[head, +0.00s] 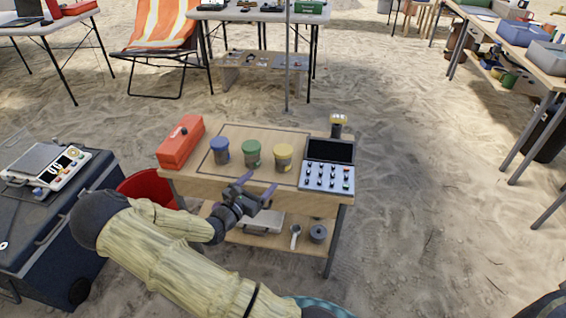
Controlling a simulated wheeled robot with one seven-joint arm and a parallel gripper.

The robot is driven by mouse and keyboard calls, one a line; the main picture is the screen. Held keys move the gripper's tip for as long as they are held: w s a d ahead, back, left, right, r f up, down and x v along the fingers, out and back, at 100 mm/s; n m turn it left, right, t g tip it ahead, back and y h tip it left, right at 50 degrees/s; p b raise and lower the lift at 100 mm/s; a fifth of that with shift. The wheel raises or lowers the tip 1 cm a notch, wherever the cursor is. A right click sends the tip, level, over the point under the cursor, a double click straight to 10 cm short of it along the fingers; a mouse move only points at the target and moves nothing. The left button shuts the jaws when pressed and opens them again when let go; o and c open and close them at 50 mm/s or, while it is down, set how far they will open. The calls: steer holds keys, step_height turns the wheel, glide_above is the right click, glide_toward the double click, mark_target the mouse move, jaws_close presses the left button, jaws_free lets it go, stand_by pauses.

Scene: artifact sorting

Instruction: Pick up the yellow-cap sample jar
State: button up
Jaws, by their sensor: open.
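The yellow-cap sample jar (283,157) stands upright on the small wooden table (232,178), rightmost in a row of three jars. A green-cap jar (252,153) is to its left, and a blue-cap jar (220,150) is further left. My gripper (257,192) is open and empty at the table's near edge, in front of and slightly left of the yellow-cap jar, apart from it. My arm reaches in from the lower left. No jar is hidden by it.
A red box (181,142) sits at the table's left end. A dark-screened device with knobs (328,176) is close to the yellow jar's right, with a yellow-topped item (338,125) behind it. A lower shelf (270,239) holds small items. Sand surrounds the table.

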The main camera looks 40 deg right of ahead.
mark_target(280, 162)
steer(key=b+x, duration=0.2)
steer(key=x, duration=0.8)
steer(key=shift+d+f, duration=0.1)
steer(key=shift+f, duration=0.05)
steer(key=shift+w+d, duration=0.1)
steer(key=shift+d, duration=0.15)
steer(key=shift+d, duration=0.1)
steer(key=b+x, duration=0.2)
steer(key=x, duration=0.3)
steer(key=shift+w, duration=0.25)
steer(key=shift+c, duration=0.4)
steer(key=c, duration=1.1)
